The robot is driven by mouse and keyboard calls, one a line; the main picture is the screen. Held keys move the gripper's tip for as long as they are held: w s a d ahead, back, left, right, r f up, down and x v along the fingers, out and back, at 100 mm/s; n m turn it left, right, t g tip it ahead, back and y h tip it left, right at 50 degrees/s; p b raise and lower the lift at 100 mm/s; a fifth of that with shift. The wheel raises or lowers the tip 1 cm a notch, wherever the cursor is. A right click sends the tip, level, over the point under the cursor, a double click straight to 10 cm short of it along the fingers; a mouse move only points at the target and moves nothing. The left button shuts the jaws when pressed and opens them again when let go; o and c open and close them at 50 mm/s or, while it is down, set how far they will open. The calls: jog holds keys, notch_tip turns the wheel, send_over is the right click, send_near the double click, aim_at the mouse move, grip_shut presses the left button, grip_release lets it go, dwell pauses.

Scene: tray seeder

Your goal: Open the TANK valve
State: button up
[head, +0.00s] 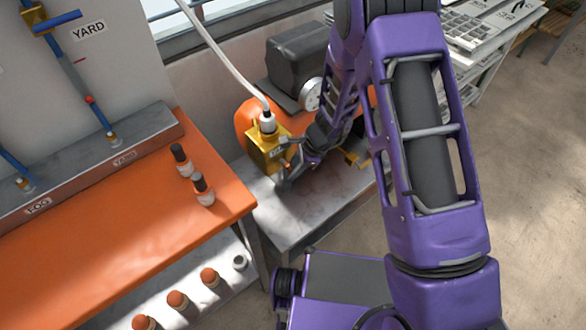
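No label that I can read as TANK shows, so I cannot tell which part is the TANK valve. A yellow block (266,150) with a small label too small to read stands at the left end of the grey bench, with a pale hose fitted into its top. A yellow piece (354,159), perhaps a lever, shows to the right, partly behind my arm. My gripper (285,164) is just right of the yellow block, low over the bench. Its fingers look spread apart with nothing between them. I cannot tell whether it touches the block.
An orange table (110,235) at left holds two dark-capped bottles (202,190). Several orange-capped items (178,299) sit on a shelf below. A panel with blue pipes and a YARD sign (89,30) stands behind. A dark motor (298,60) and round gauge (312,95) are behind my gripper.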

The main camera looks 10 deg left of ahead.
grip_shut()
jog(key=shift+s+a+f+g+y, duration=0.1)
jog(key=shift+f+g+y, duration=0.1)
jog(key=shift+g+y, duration=0.5)
jog(key=shift+s+a+m+g+y, duration=0.1)
jog(key=shift+m+g+y, duration=0.2)
grip_release()
